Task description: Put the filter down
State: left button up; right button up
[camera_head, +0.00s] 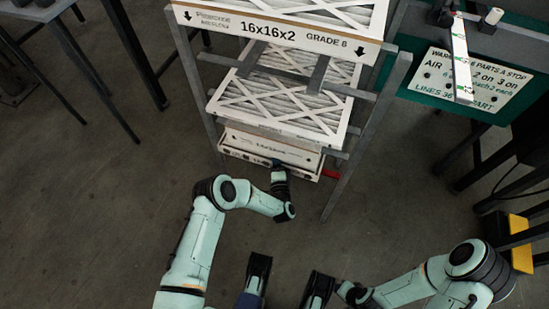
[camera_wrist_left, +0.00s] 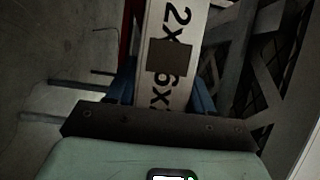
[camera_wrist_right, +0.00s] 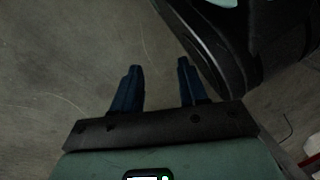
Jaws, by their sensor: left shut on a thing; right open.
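My left gripper (camera_head: 279,168) is at the front of the rack's lowest level, shut on a white-framed filter (camera_head: 262,151). In the left wrist view, the filter's printed edge (camera_wrist_left: 181,22) lies between the blue fingers of my left gripper (camera_wrist_left: 165,85), and a dark square patch covers part of its lettering. The gripper hides part of the filter in the head view. Whether the filter rests fully on the shelf cannot be told. My right gripper (camera_wrist_right: 155,85) is open and empty above the bare floor.
The grey rack (camera_head: 376,118) holds more filters, including a middle one (camera_head: 284,104) and a top one marked 16x16x2 (camera_head: 290,32). Its posts stand close on both sides. A table with a sign (camera_head: 476,80) stands at right. A red thing (camera_head: 330,174) lies by the low filter.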

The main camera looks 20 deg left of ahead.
pick_arm(q)
jog(key=shift+f, duration=0.1)
jog(key=o, duration=1.2)
jog(key=shift+c, duration=0.2)
